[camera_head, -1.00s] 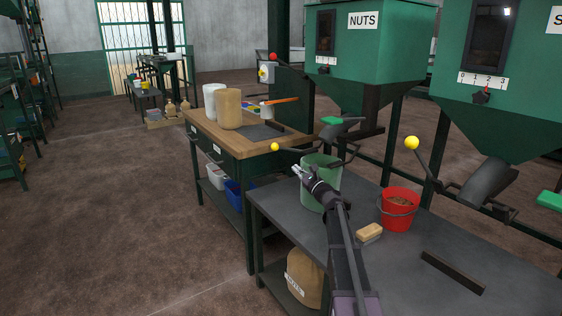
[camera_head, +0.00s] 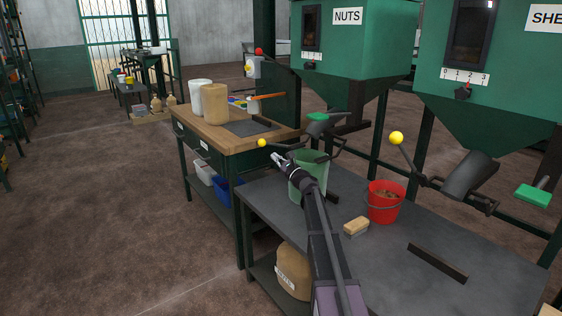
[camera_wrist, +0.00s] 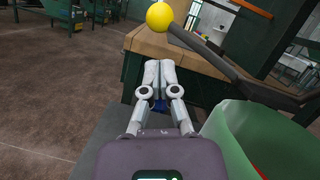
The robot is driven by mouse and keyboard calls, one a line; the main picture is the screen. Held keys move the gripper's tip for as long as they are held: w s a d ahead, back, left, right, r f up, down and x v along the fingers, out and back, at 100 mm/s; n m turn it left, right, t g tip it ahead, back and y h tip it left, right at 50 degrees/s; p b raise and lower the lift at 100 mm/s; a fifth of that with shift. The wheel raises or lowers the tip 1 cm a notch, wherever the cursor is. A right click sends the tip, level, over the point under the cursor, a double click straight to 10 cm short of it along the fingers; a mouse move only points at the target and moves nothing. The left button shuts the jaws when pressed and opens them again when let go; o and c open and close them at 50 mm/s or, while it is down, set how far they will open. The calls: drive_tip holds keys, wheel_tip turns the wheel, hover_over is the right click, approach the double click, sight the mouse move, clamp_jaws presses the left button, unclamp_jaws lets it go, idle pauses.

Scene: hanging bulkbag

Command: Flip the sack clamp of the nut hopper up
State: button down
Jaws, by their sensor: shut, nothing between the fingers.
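The nut hopper (camera_head: 357,45) is a green funnel bin labelled NUTS, in the head view's upper middle. Below its spout are a dark lever with a yellow ball knob (camera_head: 262,143) and a green-ended handle (camera_head: 318,117). I cannot tell for sure which of these is the sack clamp. My gripper (camera_head: 277,158) is shut and empty, just below and right of the knob and apart from it. In the wrist view my gripper (camera_wrist: 158,68) points forward, with the yellow knob (camera_wrist: 159,17) ahead and above. The dark lever bar (camera_wrist: 215,58) runs from the knob to the right.
A translucent green bucket (camera_head: 308,178) stands on the grey bench (camera_head: 375,255) close beside my gripper. A red bucket (camera_head: 385,202), a brush (camera_head: 356,226) and a dark bar (camera_head: 437,262) are to its right. A wooden-topped table (camera_head: 230,137) stands behind. Open floor lies left.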

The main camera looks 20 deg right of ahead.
drive_tip(key=shift+p+x, duration=0.55)
drive_tip(key=shift+x, duration=1.9)
drive_tip(key=shift+r, duration=0.15)
